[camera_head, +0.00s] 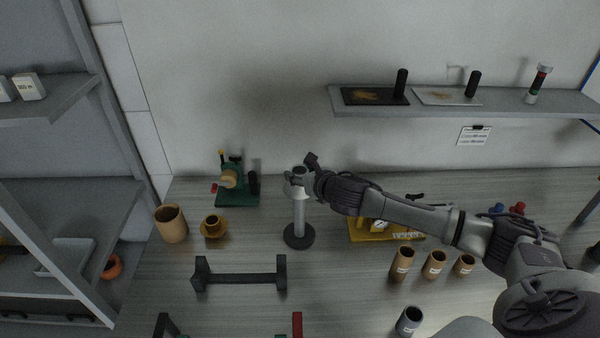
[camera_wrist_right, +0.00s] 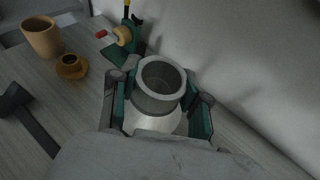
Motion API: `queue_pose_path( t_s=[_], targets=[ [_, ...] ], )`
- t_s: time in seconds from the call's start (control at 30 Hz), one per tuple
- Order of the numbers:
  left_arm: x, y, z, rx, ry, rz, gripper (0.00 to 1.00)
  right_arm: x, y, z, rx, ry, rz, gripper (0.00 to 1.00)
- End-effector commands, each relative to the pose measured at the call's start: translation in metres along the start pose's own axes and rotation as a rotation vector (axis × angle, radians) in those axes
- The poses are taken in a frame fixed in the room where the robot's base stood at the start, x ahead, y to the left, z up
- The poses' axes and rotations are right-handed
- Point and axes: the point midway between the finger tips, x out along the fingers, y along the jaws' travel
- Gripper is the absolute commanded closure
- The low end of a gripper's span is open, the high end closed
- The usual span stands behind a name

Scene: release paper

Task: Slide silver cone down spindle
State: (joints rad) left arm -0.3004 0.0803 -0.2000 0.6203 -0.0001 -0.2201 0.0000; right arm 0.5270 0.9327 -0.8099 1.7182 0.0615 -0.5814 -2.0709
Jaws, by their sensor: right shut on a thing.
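The spindle (camera_head: 299,218) stands upright on a round dark base (camera_head: 299,236) on the bench. The silver cone (camera_wrist_right: 159,98) is a hollow metal piece with an open round top, seen from above in the right wrist view. My right gripper (camera_head: 299,181) is at the top of the spindle, and its fingers (camera_wrist_right: 160,105) are closed on both sides of the cone. I cannot tell how far the cone sits around the spindle. My left gripper is not in view.
A green device (camera_head: 236,190) stands behind and left. A brown cup (camera_head: 171,224) and a brass flanged piece (camera_head: 213,227) stand left. A dark stand (camera_head: 240,280) lies in front. A yellow device (camera_head: 375,228) and several tan tubes (camera_head: 402,262) stand right.

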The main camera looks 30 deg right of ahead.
Motion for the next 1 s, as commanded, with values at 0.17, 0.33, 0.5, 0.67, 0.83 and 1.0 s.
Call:
queue_pose_path(
  t_s=[0.17, 0.33, 0.5, 0.67, 0.83, 1.0],
  targets=[
    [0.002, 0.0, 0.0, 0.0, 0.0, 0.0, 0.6, 0.001, 0.0, -0.002, 0.0, -0.001, 0.0, 0.94],
    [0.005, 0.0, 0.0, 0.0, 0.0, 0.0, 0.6, 0.003, 0.0, -0.006, 0.0, -0.001, 0.0, 0.94],
    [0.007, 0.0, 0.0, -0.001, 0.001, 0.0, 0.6, 0.004, 0.0, -0.01, 0.0, 0.0, 0.0, 0.94],
    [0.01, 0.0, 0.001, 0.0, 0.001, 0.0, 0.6, 0.006, 0.0, -0.014, 0.0, -0.001, -0.001, 0.94],
    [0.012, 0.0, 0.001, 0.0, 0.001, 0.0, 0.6, 0.008, 0.0, -0.018, 0.0, -0.001, -0.001, 0.94],
    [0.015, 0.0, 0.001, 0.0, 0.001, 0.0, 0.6, 0.009, 0.0, -0.022, 0.0, -0.001, 0.0, 0.94]
  ],
)
